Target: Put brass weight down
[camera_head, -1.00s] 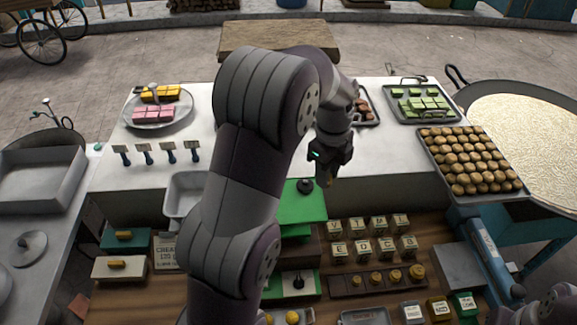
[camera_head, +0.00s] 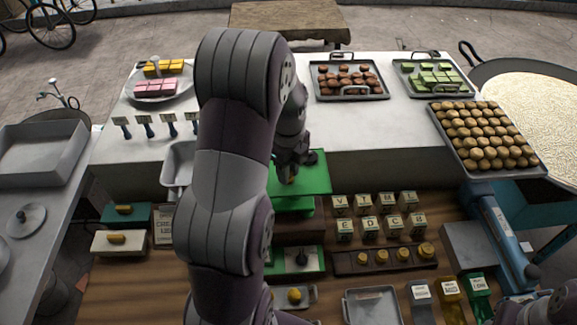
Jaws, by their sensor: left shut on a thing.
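My left gripper (camera_head: 291,168) points down over a green platform (camera_head: 315,182) in the middle of the view. It is shut on a small brass weight (camera_head: 289,180), mostly hidden by the fingers. I cannot tell whether the weight touches the platform. A dark round knob (camera_head: 310,157) shows beside the gripper. Other brass weights (camera_head: 381,256) stand in a dark wooden holder (camera_head: 343,262) to the lower right. My right gripper is out of view; only part of my right arm shows at the lower right corner.
Lettered blocks (camera_head: 366,228) stand in rows right of the platform. A lower green plate (camera_head: 309,262) lies in front. A metal tray (camera_head: 372,306) and labelled containers (camera_head: 450,302) are nearer. Trays of sweets (camera_head: 347,80) sit on the white counter (camera_head: 395,130) behind.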

